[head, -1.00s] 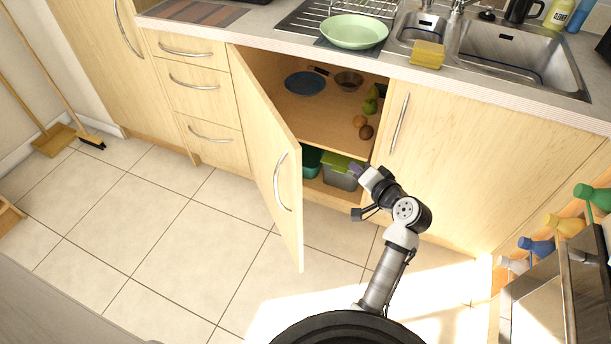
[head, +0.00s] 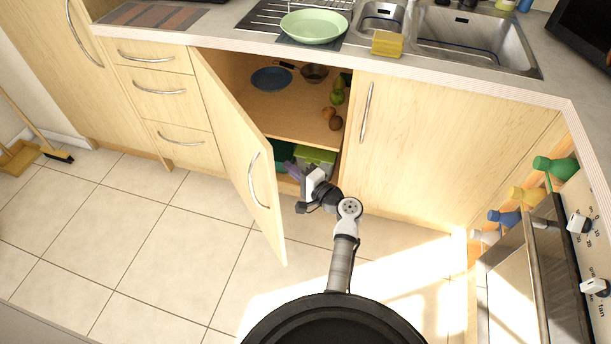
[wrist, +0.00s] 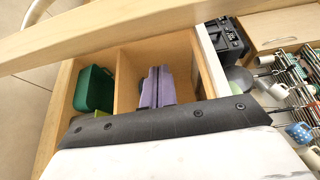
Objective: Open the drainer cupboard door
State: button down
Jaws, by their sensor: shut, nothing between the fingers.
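The cupboard door (head: 225,145) below the drainer stands partly open, swung out from its left side. Its curved metal handle (head: 254,180) is on the outer face. My gripper (head: 292,171) is at the cupboard opening, to the right of the door, on its inner side. In the wrist view the purple fingers (wrist: 155,88) are together and empty, and the door's edge (wrist: 130,32) crosses the top of the picture. I cannot tell whether the gripper or wrist touches the door.
Inside the cupboard are a blue plate (head: 271,79), a metal bowl (head: 314,72), fruit and a green-lidded box (head: 315,160). A green plate (head: 314,26) sits on the drainer above. Bottles stand by the oven at right. The tiled floor (head: 150,260) left of the door is clear.

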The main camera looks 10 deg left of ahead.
jog(key=s+a+p, duration=0.1)
jog(key=s+a, duration=0.1)
jog(key=s, duration=0.1)
jog(key=shift+a+p, duration=0.3)
jog(key=shift+a, duration=0.05)
jog(key=shift+s+a, duration=0.1)
